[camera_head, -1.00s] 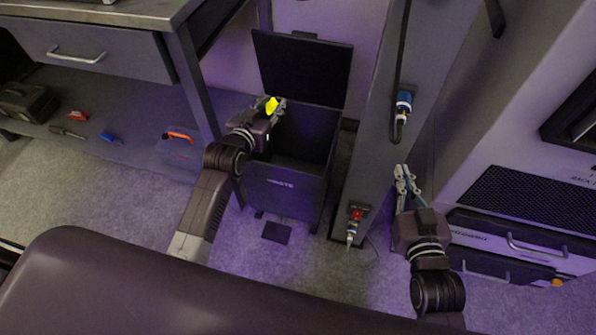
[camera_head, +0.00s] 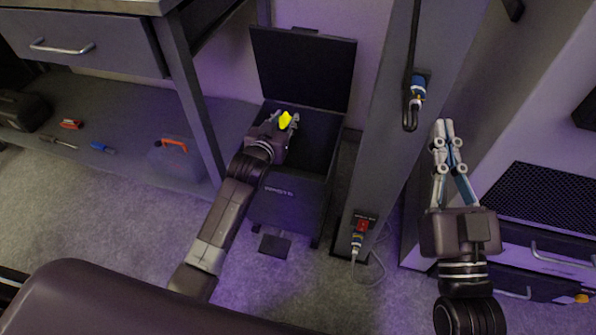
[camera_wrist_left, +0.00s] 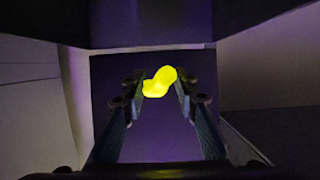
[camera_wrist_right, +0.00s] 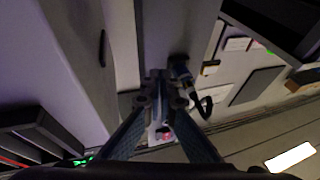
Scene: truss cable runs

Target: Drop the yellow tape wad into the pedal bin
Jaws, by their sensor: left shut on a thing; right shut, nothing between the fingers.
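The yellow tape wad (camera_head: 285,120) is bright and lumpy. My left gripper (camera_head: 287,124) is shut on it, over the open mouth of the pedal bin (camera_head: 283,200). In the left wrist view the wad (camera_wrist_left: 159,81) sits between the two fingertips, with the dark bin interior (camera_wrist_left: 150,130) behind it. The dark grey bin has its lid (camera_head: 303,68) standing open at the back and a pedal (camera_head: 274,246) at its front foot. My right gripper (camera_head: 443,130) is shut and empty, in front of the right side of the grey post.
A grey post (camera_head: 383,130) stands right of the bin, with a blue connector (camera_head: 417,90) and a red switch socket (camera_head: 361,227). A workbench leg (camera_head: 192,95) is close on the left. A toolbox (camera_head: 176,160) and hand tools lie on the lower shelf.

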